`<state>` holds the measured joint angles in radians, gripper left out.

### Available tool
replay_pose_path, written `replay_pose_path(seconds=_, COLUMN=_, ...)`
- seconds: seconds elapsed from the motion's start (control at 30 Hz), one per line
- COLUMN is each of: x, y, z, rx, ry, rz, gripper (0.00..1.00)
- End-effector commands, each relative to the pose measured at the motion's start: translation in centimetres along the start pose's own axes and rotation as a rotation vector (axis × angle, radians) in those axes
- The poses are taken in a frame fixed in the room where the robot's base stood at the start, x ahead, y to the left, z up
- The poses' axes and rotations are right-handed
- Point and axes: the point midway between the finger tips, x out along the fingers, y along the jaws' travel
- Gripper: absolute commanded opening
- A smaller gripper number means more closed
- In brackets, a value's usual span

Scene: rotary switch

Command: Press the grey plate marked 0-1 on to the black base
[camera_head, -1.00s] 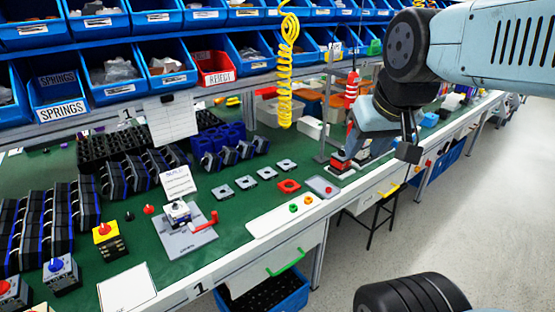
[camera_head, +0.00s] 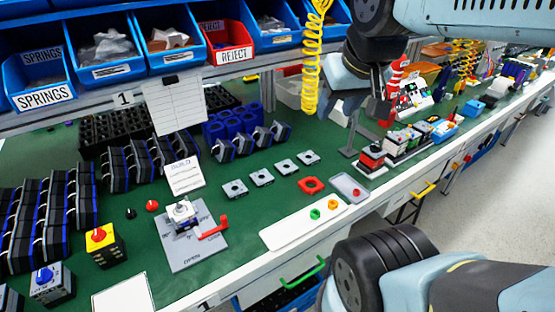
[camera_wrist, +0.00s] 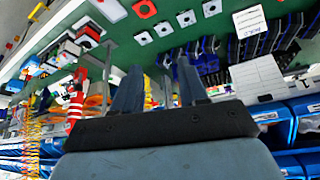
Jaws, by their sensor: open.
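Several square grey plates with dark centre holes lie in a row on the green bench, including one nearest the fixture (camera_head: 235,189); the markings are too small to read. They also show near the top of the wrist view, one being a plate (camera_wrist: 143,38). A small switch assembly (camera_head: 183,212) stands on a grey fixture board (camera_head: 183,252) with a red handle; I cannot make out the black base clearly there. My gripper (camera_wrist: 159,65) is open and empty in the wrist view, fingers apart, above the bench and away from the plates. In the head view my arm hides most of it.
A red square ring (camera_head: 312,185), a grey tray (camera_head: 349,187) and a white strip with coloured rings (camera_head: 300,228) lie near the front edge. A yellow coiled hose (camera_head: 311,60) hangs before the blue bins. A build card (camera_head: 184,175) stands behind the fixture.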

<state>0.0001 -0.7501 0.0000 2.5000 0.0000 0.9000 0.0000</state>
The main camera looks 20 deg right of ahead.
Motion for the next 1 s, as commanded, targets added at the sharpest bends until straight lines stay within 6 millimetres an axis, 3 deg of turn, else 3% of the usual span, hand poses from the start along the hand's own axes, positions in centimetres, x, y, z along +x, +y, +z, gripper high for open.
replay_pose_path(seconds=0.1, x=0.0, y=0.0, z=0.0, rx=0.0, ry=0.0, rz=0.0, gripper=0.43)
replay_pose_path(seconds=0.27, x=0.3, y=0.0, z=-0.5, rx=-0.006, ry=-0.008, rz=-0.003, gripper=0.59)
replay_pose_path(seconds=0.47, x=2.5, y=-0.9, z=-2.9, rx=-0.033, ry=-0.052, rz=-0.018, gripper=0.78)
replay_pose_path(seconds=0.67, x=6.4, y=-1.1, z=-6.3, rx=-0.083, ry=-0.11, rz=-0.041, gripper=0.97)
replay_pose_path(seconds=1.0, x=14.7, y=-1.2, z=-10.7, rx=-0.164, ry=-0.208, rz=-0.071, gripper=0.98)
